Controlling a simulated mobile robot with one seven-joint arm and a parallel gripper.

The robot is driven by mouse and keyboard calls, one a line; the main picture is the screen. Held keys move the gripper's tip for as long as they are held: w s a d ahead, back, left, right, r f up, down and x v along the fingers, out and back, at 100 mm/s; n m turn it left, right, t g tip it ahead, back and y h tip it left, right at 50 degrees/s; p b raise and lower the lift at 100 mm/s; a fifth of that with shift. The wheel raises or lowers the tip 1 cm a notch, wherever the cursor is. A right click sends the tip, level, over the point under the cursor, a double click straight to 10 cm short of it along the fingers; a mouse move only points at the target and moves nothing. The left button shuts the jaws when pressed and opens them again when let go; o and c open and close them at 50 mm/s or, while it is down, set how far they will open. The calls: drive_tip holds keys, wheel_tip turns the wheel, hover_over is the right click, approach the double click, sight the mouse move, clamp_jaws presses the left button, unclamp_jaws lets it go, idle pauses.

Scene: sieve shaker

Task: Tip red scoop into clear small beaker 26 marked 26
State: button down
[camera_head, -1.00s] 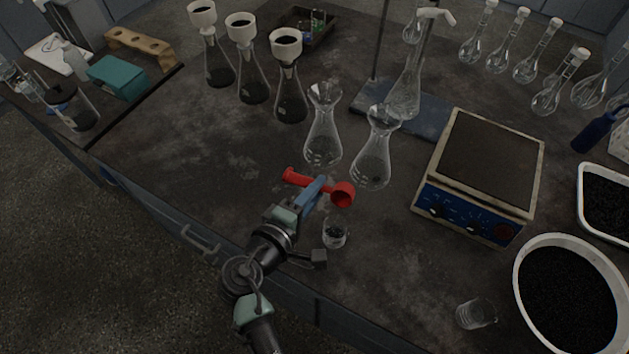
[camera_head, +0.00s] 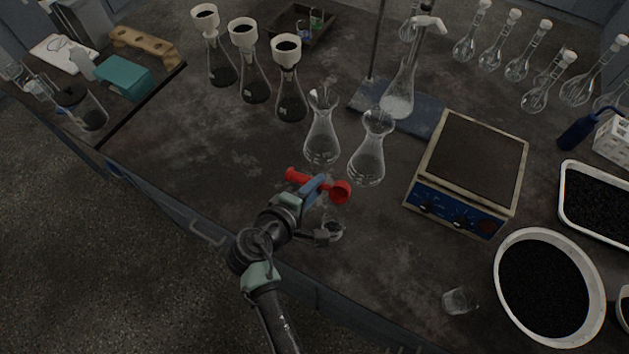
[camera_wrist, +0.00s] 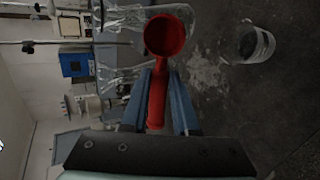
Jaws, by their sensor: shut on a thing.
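My gripper (camera_head: 315,187) is shut on the handle of the red scoop (camera_head: 341,192) and holds it above the bench. In the wrist view the scoop (camera_wrist: 165,36) points away between the two fingers (camera_wrist: 160,98). Its round cup faces the camera, and I see only red inside. A clear small beaker (camera_head: 333,231) stands on the bench just below the scoop, partly hidden by my wrist; it appears to the right of the scoop in the wrist view (camera_wrist: 252,43). Another clear small beaker (camera_head: 460,299) stands at the front right. I cannot read a number on either.
Two clear flasks (camera_head: 322,138) (camera_head: 367,157) stand close behind the scoop. A hotplate (camera_head: 468,170) is to the right, with a white bowl of black grains (camera_head: 596,318) in front of it. Flasks with funnels (camera_head: 290,100) stand behind left.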

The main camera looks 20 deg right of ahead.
drive_tip(key=shift+w+d+r+g+y+p, duration=0.2)
drive_tip(key=shift+r+g+y+p, duration=0.6)
drive_tip(key=shift+p, duration=2.15)
drive_tip(key=shift+f+y+p, duration=0.2)
drive_tip(key=shift+y+p, duration=0.3)
drive_tip(key=shift+f+g, duration=0.1)
drive_tip(key=shift+g, duration=0.2)
drive_tip(key=shift+w+d+r+g+p, duration=0.1)
drive_tip(key=shift+r+g+p, duration=0.25)
drive_tip(key=shift+p, duration=0.5)
drive_tip(key=shift+w+r+g+y+p, duration=0.15)
drive_tip(key=shift+r+g+y+p, duration=0.25)
drive_tip(key=shift+y+p, duration=0.55)
drive_tip(key=shift+d+n+g+y+p, duration=0.15)
drive_tip(key=shift+n+g+y+p, duration=0.15)
drive_tip(key=shift+g+p, duration=0.15)
drive_tip(key=shift+f+g+y, duration=0.35)
drive_tip(key=shift+g+y, duration=0.05)
drive_tip(key=shift+y, duration=0.05)
